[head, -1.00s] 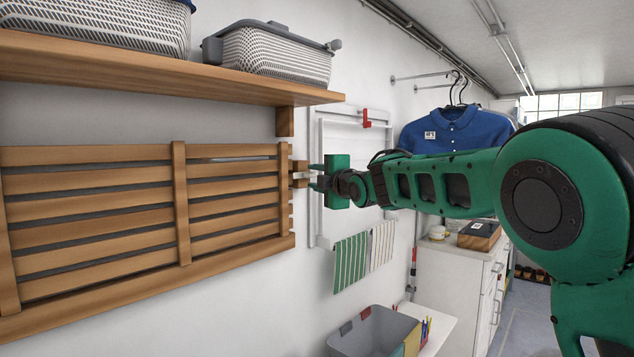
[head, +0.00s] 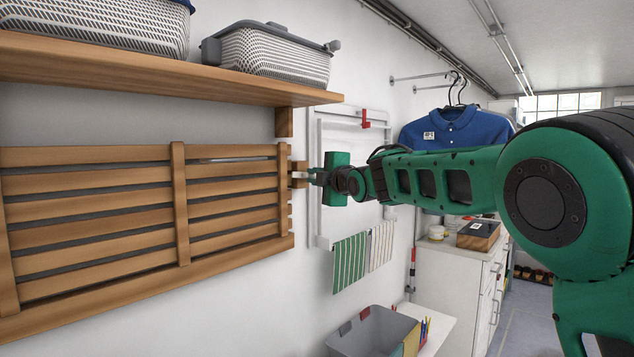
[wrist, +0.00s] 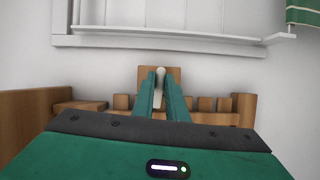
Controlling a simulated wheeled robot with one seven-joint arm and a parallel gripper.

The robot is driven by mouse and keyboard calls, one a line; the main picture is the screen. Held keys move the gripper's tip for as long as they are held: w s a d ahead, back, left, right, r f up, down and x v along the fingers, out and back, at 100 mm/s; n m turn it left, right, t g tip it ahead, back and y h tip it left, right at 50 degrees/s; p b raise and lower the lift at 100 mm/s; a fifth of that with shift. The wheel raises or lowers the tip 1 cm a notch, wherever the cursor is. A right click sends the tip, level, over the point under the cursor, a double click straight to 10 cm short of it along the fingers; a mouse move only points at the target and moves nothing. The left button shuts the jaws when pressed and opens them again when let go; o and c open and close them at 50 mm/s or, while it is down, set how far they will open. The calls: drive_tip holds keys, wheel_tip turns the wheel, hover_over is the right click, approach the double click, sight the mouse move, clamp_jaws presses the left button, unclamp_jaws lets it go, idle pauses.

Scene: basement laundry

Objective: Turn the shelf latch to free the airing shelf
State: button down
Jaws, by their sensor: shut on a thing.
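The slatted wooden airing shelf (head: 90,228) is upright, flat along the wall at the left in the head view. Its slat ends (wrist: 206,103) show in the wrist view. At its right end is a wooden block (head: 298,182). The shelf latch, a small pale lever (wrist: 160,73), shows in front of wood in the wrist view. My gripper (head: 313,177) is at the shelf's right end. In the wrist view its two fingers (wrist: 159,84) are shut on the latch from both sides.
A wooden wall shelf (head: 160,80) with baskets (head: 275,55) is above. A grey bin (head: 375,335) stands below.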

drive_tip(key=m, duration=0.1)
drive_tip(key=m+g, duration=0.1)
drive_tip(key=m, duration=0.1)
drive_tip(key=shift+w+r+m+h, duration=0.1)
drive_tip(key=shift+w+m+h, duration=0.05)
drive_tip(key=shift+m+h, duration=0.15)
drive_tip(key=m+g, duration=0.2)
drive_tip(key=m, duration=0.1)
drive_tip(key=shift+w+d+r+g, duration=0.15)
drive_tip(key=shift+r+g, duration=0.05)
drive_tip(key=shift+g, duration=0.1)
drive_tip(key=shift+w+d+r+m+g+y, duration=0.15)
drive_tip(key=shift+m+g+y, duration=0.6)
drive_tip(key=shift+m, duration=0.75)
drive_tip(key=shift+w+r+m+g+y, duration=0.1)
drive_tip(key=shift+m+g+y, duration=0.6)
drive_tip(key=shift+m, duration=0.8)
drive_tip(key=c, duration=1.8)
unclamp_jaws()
drive_tip(key=shift+o, duration=0.2)
